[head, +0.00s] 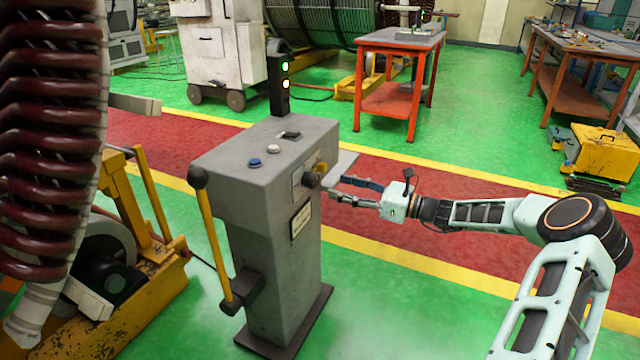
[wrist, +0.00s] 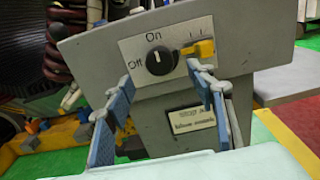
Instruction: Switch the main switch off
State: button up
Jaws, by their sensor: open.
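The main switch is a black rotary knob (wrist: 160,62) on a white plate marked "On" above and "Off" to the left. A small pale mark on the knob appears to point up, near "On"; its exact angle is hard to tell. In the head view the knob (head: 312,180) is on the right face of the grey control pedestal (head: 262,160). My gripper (head: 336,186) is close in front of that face. In the wrist view my open gripper (wrist: 162,82) has its blue-padded fingers spread, one to each side below the knob. I cannot tell whether either touches anything.
A yellow piece (wrist: 204,48) sits right of the knob, close to the right finger. A yellow lever with a black ball (head: 198,178) stands at the pedestal's left. The tower light (head: 284,80) shows green and pale yellow.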

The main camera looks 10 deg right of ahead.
aim_at(316, 181)
jog(key=b+x, duration=0.1)
jog(key=x, duration=0.6)
jog(key=shift+w+a, duration=0.2)
jog(key=shift+a, duration=0.1)
jog(key=shift+c, duration=0.5)
jog(key=c, duration=1.1)
jog(key=shift+o, duration=0.2)
